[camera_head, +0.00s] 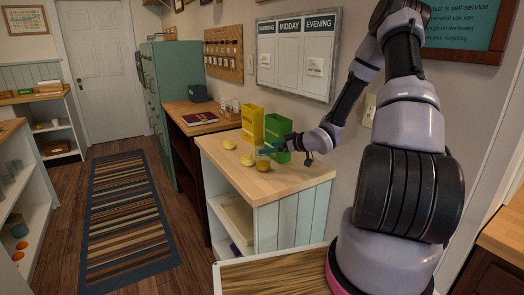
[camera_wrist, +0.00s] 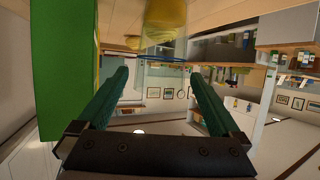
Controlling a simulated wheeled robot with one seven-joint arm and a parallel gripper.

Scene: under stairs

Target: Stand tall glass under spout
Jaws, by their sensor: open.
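A clear glass (camera_head: 262,162) with a yellow patch in or behind it stands on the wooden counter top, in front of a green box. In the wrist view the glass (camera_wrist: 160,60) shows upside down, with a blue rim, just beyond the fingertips. My gripper (camera_head: 268,151) reaches in from the right, level with the glass's upper part. Its teal fingers (camera_wrist: 158,76) are spread apart and hold nothing. I cannot tell whether they touch the glass. I cannot make out a spout in either view.
A green box (camera_head: 278,137) stands close beside my gripper and fills the left of the wrist view (camera_wrist: 60,70). A yellow box (camera_head: 252,124) stands behind it. The counter's front right corner (camera_head: 305,173) is bare.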

